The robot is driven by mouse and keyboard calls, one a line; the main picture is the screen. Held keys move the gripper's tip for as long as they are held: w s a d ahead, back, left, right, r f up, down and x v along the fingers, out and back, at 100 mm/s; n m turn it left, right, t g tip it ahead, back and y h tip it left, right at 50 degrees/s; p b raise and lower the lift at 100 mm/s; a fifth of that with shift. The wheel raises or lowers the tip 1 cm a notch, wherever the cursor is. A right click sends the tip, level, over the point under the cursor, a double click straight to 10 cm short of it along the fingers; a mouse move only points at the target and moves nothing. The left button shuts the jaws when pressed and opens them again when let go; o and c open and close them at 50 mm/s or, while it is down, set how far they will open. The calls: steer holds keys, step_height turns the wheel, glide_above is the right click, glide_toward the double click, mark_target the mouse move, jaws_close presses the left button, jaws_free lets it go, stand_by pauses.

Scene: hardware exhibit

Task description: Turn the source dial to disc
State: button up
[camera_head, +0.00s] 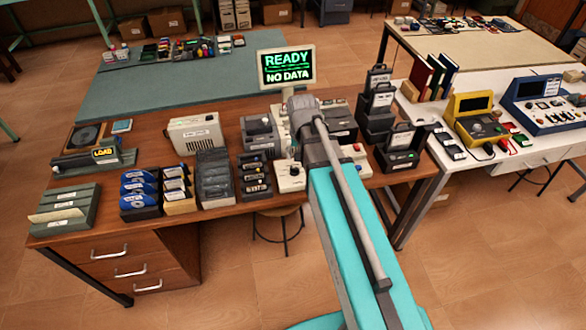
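A small white box with a dark round knob (294,171) stands at the front edge of the wooden table, just left of my arm. It may be the source dial, but its label and pointer setting are too small to read. My teal and grey arm reaches over the table and covers part of the equipment right of the knob. My gripper cannot be made out; the arm's far end hides that area.
Blue discs (138,186) stand in a rack at the left, beside a grey "LOAD" unit (93,160). Dark cartridges (214,175) and a rack of small cylinders (254,175) lie between them and the knob. Black units (398,147) stand right of my arm. A green mat (160,87) lies behind.

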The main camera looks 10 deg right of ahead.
mark_target(295, 168)
steer(key=w+m, duration=0.2)
steer(key=w, duration=0.6)
steer(key=shift+f+m, duration=0.3)
steer(key=shift+m, duration=0.1)
steer(key=shift+s+f+b, duration=0.1)
steer(key=shift+f+b, duration=0.05)
steer(key=shift+b, duration=0.25)
step_height(295, 168, down, 14)
steer(key=b, duration=1.3)
steer(key=shift+r, duration=0.25)
